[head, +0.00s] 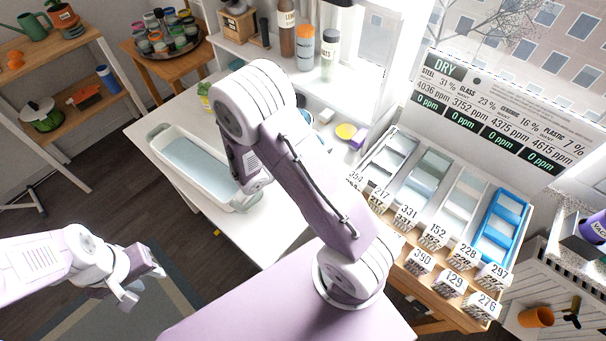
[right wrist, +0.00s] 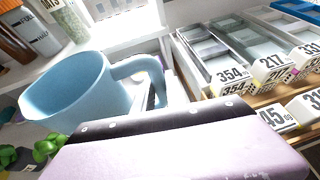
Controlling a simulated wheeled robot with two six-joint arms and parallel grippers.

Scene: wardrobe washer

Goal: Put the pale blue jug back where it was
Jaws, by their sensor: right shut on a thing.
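The pale blue jug (right wrist: 72,92) is large in the right wrist view, its open mouth and curved handle (right wrist: 148,72) showing. My right gripper (right wrist: 158,95) is shut on the jug near its handle; the exact contact is partly hidden by my wrist. My left gripper (head: 143,284) is open and empty, low over the floor at the left.
A white basin (head: 160,151) of pale liquid stands on the white table (head: 262,228). A shelf with bottles (head: 304,48) is behind. Numbered tags (head: 422,258) and trays (head: 428,172) are at the right. A yellow item (head: 345,131) lies at the table's back.

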